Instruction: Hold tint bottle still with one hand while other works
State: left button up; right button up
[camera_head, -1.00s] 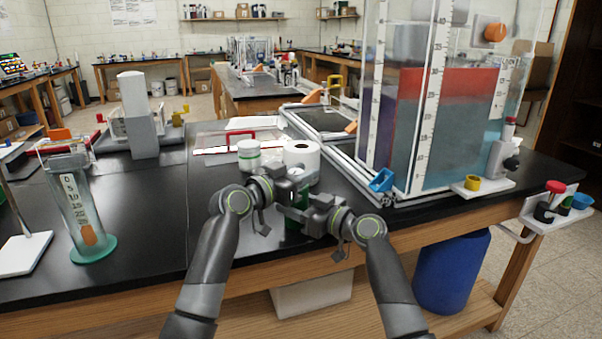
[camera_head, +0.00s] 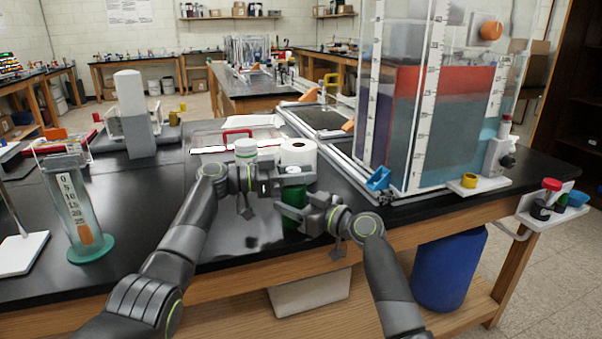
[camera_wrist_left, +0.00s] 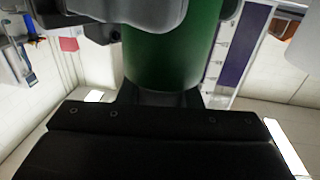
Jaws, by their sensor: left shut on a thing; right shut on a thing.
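The green tint bottle (camera_head: 293,196) stands near the front edge of the black bench in the head view, its upper part hidden by my grippers. In the left wrist view its green body (camera_wrist_left: 172,50) rises from between my left jaws. My left gripper (camera_head: 297,174) is shut on the bottle's upper part, coming in from the left. My right gripper (camera_head: 288,211) is lower, shut on the bottle's body from the right. Whether the left jaws hold the cap or the neck is hidden.
A green-based cylinder (camera_head: 72,210) stands left. The bench between is clear.

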pick_arm(q)
jog(key=shift+f+g, duration=0.15)
jog(key=shift+g, duration=0.35)
jog(key=o, duration=1)
jog(key=shift+a+m, duration=0.1)
jog(key=shift+m, duration=0.2)
jog(key=a, duration=0.4)
jog(key=s+a, duration=0.1)
jog(key=a, duration=0.7)
jog(key=shift+s, duration=0.25)
jog(key=shift+c, duration=0.2)
